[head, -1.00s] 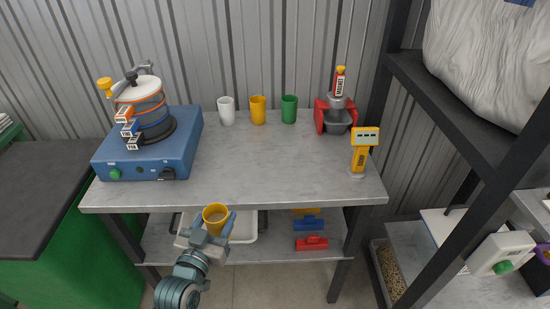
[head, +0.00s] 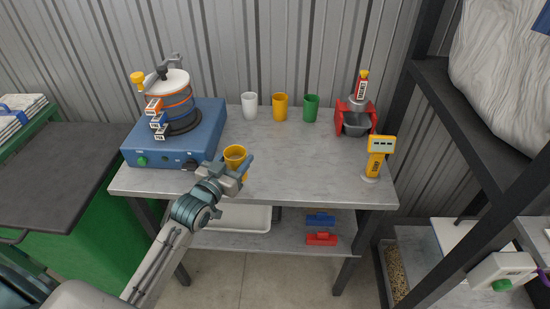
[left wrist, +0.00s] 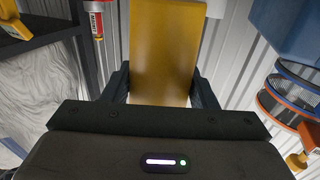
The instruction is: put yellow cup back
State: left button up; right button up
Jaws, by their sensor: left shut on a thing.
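My left gripper (head: 238,171) is shut on a yellow cup (head: 235,153), which is upright with its open top showing. In the head view the cup appears over the front part of the grey table (head: 290,170), right of the blue machine; whether it touches the tabletop I cannot tell. In the left wrist view the yellow cup (left wrist: 165,50) fills the space between the two dark fingers. A second yellow cup (head: 280,107) stands at the back of the table, between a white cup (head: 249,106) and a green cup (head: 311,108). My right gripper is not in view.
A blue machine (head: 150,150) with stacked sieves (head: 178,105) stands at the table's left. A red device (head: 355,118) and a yellow meter (head: 378,157) stand at the right. A white tray (head: 240,217) and red and blue items lie on the shelf below. The table's middle is clear.

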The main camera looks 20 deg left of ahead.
pick_arm(q)
jog(key=w+d+f, duration=0.1)
jog(key=w+d, duration=0.1)
jog(key=w+d+f+p, duration=0.1)
jog(key=w+d, duration=0.2)
jog(key=w+d+f, duration=0.2)
jog(key=w, duration=0.1)
jog(key=shift+w+d, duration=0.1)
jog(key=shift+d, duration=0.3)
jog(key=shift+f, duration=0.3)
jog(key=shift+f, duration=0.1)
jog(key=o, duration=1.1)
jog(key=shift+c, duration=0.2)
jog(key=shift+o, duration=0.2)
